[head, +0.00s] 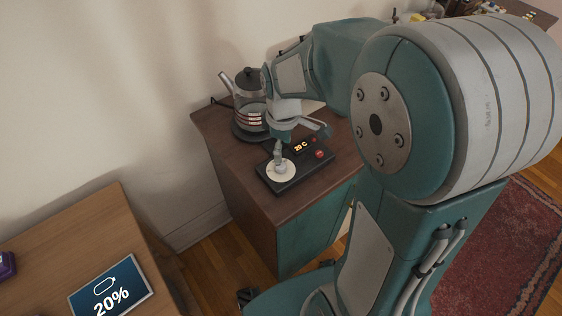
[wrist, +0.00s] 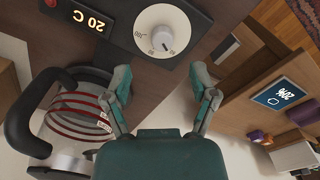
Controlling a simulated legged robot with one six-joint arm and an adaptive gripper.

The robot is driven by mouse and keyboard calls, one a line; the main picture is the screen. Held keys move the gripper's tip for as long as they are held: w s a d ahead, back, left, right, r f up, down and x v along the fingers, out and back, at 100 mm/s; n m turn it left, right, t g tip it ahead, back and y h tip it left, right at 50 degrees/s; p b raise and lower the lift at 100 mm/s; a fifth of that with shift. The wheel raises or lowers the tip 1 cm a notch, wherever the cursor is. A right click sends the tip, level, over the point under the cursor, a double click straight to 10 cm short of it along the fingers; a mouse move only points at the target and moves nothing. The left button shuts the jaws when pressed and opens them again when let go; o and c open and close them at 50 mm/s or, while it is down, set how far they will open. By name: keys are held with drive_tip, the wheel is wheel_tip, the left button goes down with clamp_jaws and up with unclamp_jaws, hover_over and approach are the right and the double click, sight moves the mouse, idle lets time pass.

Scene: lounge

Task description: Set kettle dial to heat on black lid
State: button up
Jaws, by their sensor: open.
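The white dial (head: 280,170) with a grey knob sits on a black control panel (head: 291,184) on the cabinet top. In the wrist view the dial (wrist: 150,18) shows scale marks, and its knob (wrist: 163,38) lies ahead of my fingers. My gripper (wrist: 160,80) is open and empty, its two fingers spread apart short of the knob. In the head view my arm comes down over the panel and partly hides it. The glass kettle (head: 248,104) with its black lid (head: 248,78) stands behind the panel; the wrist view shows its black handle (wrist: 28,115).
The panel has a lit temperature display (wrist: 88,20) reading 20 C and a red button (head: 319,154). The wall is close behind the kettle.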

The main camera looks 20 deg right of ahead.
sight(281, 165)
drive_tip(key=f, duration=0.6)
drive_tip(key=shift+a+f, duration=0.2)
clamp_jaws()
